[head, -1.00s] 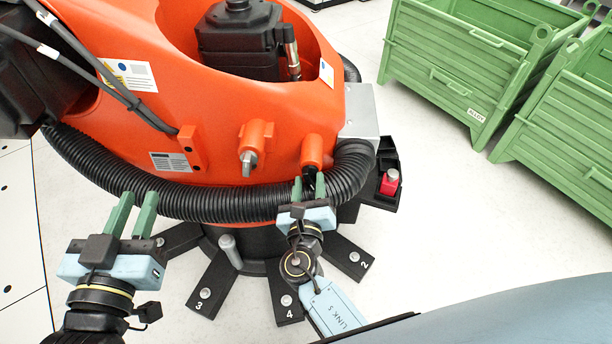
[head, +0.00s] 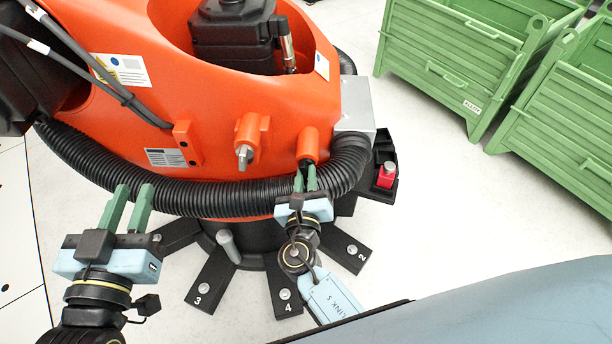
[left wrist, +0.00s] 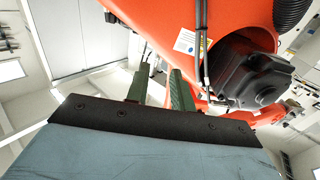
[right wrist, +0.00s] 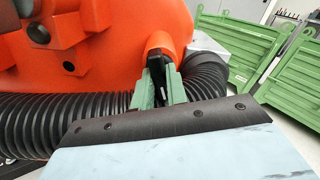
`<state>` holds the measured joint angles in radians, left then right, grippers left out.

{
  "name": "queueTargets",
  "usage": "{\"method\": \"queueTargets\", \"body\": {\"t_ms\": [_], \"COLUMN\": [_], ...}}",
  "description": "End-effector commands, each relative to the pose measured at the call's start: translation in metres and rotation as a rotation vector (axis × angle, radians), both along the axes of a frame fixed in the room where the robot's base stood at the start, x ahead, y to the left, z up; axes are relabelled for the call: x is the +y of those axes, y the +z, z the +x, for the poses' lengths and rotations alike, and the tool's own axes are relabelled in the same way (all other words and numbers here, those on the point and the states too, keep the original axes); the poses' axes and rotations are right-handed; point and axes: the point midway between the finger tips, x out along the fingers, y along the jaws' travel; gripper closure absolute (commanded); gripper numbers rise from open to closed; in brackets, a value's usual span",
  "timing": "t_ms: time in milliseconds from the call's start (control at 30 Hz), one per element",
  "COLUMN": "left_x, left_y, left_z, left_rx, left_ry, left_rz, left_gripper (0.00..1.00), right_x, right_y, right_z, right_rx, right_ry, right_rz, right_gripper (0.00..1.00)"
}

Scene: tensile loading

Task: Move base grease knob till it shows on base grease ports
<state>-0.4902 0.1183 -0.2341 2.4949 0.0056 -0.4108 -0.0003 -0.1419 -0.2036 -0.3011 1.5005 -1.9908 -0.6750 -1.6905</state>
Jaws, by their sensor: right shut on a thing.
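My right gripper (head: 305,180) is shut at an orange boss (head: 308,145) on the orange robot base. In the right wrist view its green fingers (right wrist: 160,85) close around a black knob-like part (right wrist: 158,62) under that boss; this may be the base grease knob. The fingers hide much of it. An orange fitting with a grey metal tip (head: 243,155) juts from the base to its left. Round dark holes (right wrist: 68,67) show on the orange surface in the right wrist view; I cannot tell which are grease ports. My left gripper (head: 129,208) is open and empty.
A black corrugated hose (head: 215,199) wraps the base close to both grippers. A grey box (head: 355,108) and a red block (head: 387,174) sit to the right. Green crates (head: 470,60) stand at the back right. Open floor lies to the right.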

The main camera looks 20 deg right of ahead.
Motion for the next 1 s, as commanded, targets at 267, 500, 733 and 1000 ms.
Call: {"method": "queueTargets", "body": {"t_ms": [267,500,733,1000], "left_x": [-0.002,-0.005,-0.008,-0.006], "left_y": [0.010,0.033,0.061,0.076], "left_z": [0.000,-0.003,-0.013,-0.022], "left_rx": [-0.064,-0.199,-0.376,-0.522], "left_ry": [-0.003,-0.013,-0.025,-0.026], "left_rz": [-0.019,-0.062,-0.120,-0.163], "left_gripper": [0.76,0.76,0.76,0.76], "right_x": [0.000,0.000,0.000,0.000], "right_y": [-0.001,-0.001,-0.001,-0.002], "right_z": [0.000,0.000,0.000,0.000], "right_rx": [-0.053,-0.130,-0.205,-0.282], "right_ry": [0.001,0.001,0.001,-0.001], "right_rz": [0.144,0.349,0.556,0.771], "right_gripper": [1.00,1.00,1.00,1.00]}}
